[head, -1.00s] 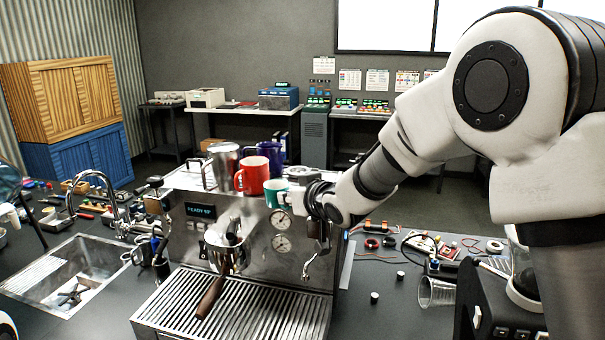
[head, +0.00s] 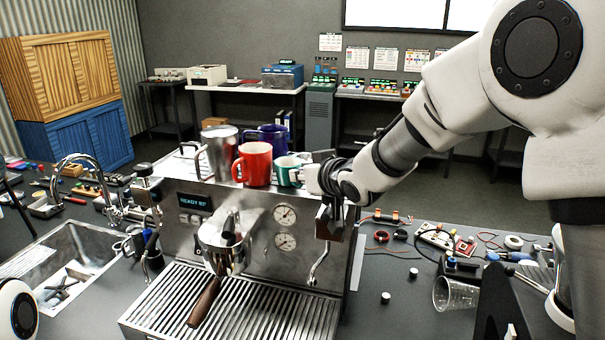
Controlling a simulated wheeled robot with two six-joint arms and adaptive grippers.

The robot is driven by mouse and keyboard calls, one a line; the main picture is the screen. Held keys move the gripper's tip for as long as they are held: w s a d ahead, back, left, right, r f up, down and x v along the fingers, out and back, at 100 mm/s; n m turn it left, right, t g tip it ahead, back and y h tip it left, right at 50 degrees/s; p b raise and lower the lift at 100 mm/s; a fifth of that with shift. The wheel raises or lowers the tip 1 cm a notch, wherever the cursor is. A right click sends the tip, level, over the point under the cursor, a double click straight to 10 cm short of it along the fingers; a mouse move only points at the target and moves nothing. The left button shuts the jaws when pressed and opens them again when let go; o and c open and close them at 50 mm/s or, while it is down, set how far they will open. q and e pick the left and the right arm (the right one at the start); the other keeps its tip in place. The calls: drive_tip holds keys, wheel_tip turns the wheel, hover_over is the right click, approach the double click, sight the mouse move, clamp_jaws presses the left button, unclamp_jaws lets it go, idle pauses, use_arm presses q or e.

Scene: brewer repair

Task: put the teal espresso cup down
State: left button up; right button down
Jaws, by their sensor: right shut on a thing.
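The teal espresso cup (head: 287,171) is upright at the top of the espresso machine (head: 265,209), just right of the red mug (head: 253,163). My right gripper (head: 308,179) comes in from the right and is shut on the teal cup; its fingers partly hide the cup's right side. I cannot tell whether the cup's base touches the machine's top. My left gripper is out of view.
A steel pitcher (head: 219,152) and a blue mug (head: 273,137) stand beside and behind the red mug. A sink (head: 75,265) lies to the left. A clear tumbler (head: 455,294) lies on its side at the right.

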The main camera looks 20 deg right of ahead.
drive_tip(key=c, duration=1.2)
unclamp_jaws()
drive_tip(key=shift+w+d+f, duration=0.25)
drive_tip(key=shift+d+f, duration=0.05)
drive_tip(key=shift+d, duration=0.05)
drive_tip(key=shift+c, duration=0.2)
drive_tip(key=shift+s+a+r, duration=0.1)
drive_tip(key=shift+r, duration=0.05)
drive_tip(key=shift+r, duration=0.1)
drive_tip(key=shift+s+r, duration=0.1)
drive_tip(key=shift+s, duration=0.05)
drive_tip(key=p+v, duration=0.1)
drive_tip(key=v, duration=0.6)
drive_tip(key=r+p+v, duration=0.1)
drive_tip(key=v, duration=0.3)
drive_tip(key=shift+p, duration=0.3)
drive_tip(key=shift+s+f+p, duration=0.25)
drive_tip(key=shift+f+p, duration=0.05)
drive_tip(key=shift+f, duration=0.05)
